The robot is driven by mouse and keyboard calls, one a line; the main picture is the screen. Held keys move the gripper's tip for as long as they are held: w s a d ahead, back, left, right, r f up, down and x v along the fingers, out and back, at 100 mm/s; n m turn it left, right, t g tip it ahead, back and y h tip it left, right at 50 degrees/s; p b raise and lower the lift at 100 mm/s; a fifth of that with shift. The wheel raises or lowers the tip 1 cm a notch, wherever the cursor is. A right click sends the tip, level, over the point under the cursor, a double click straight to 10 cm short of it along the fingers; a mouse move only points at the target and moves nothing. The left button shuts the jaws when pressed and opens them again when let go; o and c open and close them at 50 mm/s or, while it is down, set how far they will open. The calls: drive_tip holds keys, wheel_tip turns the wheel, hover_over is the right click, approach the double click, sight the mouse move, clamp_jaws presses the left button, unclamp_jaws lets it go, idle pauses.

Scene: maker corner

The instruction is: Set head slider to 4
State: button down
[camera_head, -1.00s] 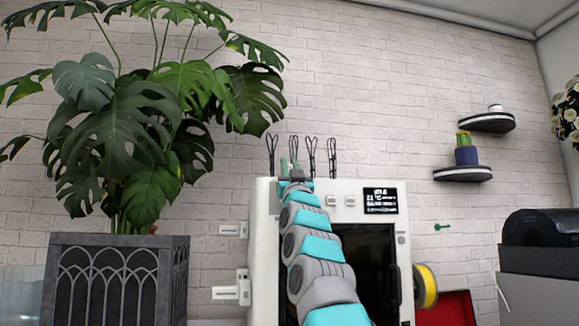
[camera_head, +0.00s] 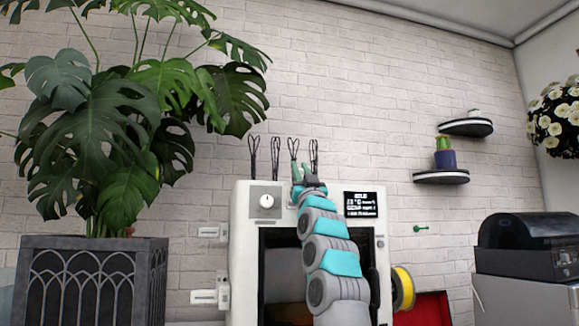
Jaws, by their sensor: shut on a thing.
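The white boxy machine (camera_head: 240,250) stands in front of the brick wall. A round knob (camera_head: 267,201) shows at the upper left of its front, and a dark display (camera_head: 361,204) at the upper right. I cannot make out a head slider for sure. My gripper (camera_head: 303,171) is at the machine's top edge, between knob and display, with its green fingers pointing up. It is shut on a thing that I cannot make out. My arm hides the panel behind it and part of the dark front opening.
Several black wire loops (camera_head: 275,157) rise behind the machine's top. White labelled parts (camera_head: 208,297) are at its left. A potted plant (camera_head: 90,275) stands to the left. A yellow spool (camera_head: 403,288), a red bin (camera_head: 425,308) and a black-topped device (camera_head: 525,246) are at the right.

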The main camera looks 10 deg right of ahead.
drive_tip(key=shift+d+f, duration=0.1)
drive_tip(key=shift+d, duration=0.55)
drive_tip(key=c, duration=0.8)
unclamp_jaws()
drive_tip(key=shift+s+d, duration=0.1)
drive_tip(key=shift+o, duration=0.2)
drive_tip(key=b+v, duration=0.2)
drive_tip(key=v, duration=0.1)
drive_tip(key=shift+f, duration=0.2)
drive_tip(key=b+v, duration=0.1)
drive_tip(key=v, duration=0.3)
drive_tip(key=shift+s+f+b, duration=0.15)
drive_tip(key=shift+s+b, duration=0.15)
drive_tip(key=shift+b, duration=0.05)
